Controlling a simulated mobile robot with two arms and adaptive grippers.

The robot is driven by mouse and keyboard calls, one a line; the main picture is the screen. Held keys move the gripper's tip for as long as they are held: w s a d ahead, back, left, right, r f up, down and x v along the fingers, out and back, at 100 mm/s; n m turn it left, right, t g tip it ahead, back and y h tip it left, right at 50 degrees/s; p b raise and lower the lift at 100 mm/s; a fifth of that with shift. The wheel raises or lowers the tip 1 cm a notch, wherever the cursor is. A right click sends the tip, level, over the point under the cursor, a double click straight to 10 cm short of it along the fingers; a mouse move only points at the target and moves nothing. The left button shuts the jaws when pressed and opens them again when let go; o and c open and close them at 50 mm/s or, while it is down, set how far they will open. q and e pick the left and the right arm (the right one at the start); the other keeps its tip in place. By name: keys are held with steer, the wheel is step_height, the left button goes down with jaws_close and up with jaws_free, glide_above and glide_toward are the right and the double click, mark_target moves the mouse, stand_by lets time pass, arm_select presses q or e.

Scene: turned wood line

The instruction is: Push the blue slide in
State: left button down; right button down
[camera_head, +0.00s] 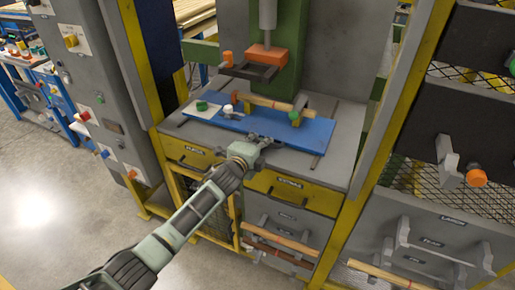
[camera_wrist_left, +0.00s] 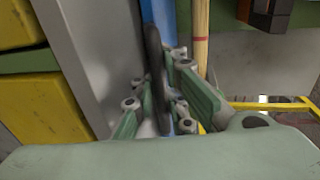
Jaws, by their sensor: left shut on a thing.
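The blue slide (camera_head: 262,126) is a flat blue plate on the grey bed of the press, and its front edge is toward me. In the left wrist view its blue strip (camera_wrist_left: 163,14) runs up the middle. My left gripper (camera_head: 262,144) is at the slide's front edge, shut on its dark handle. In the left wrist view the green fingers of my left gripper (camera_wrist_left: 162,103) stand on either side of the dark handle bar (camera_wrist_left: 154,60). The fingers partly hide where they touch. My right gripper is not in view.
On the slide are a wooden rod (camera_head: 262,102), a white knob (camera_head: 228,110) and a green block (camera_head: 295,118). An orange press head (camera_head: 266,55) hangs above. Yellow drawers (camera_head: 297,192) are below the bed. A grey control cabinet (camera_head: 85,75) stands at left.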

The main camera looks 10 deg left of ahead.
arm_select(q)
steer(key=shift+w+d, duration=0.15)
steer(key=shift+w, duration=0.35)
steer(key=c, duration=2)
jaws_free()
steer(key=shift+s+r, duration=0.1)
steer(key=shift+s, duration=0.05)
steer(key=shift+o, duration=0.9)
steer(key=shift+s, duration=0.15)
steer(key=shift+s+a, duration=0.3)
steer(key=shift+s, duration=0.25)
steer(key=v, duration=0.6)
steer(key=shift+s+r, duration=0.2)
steer(key=shift+s, duration=0.1)
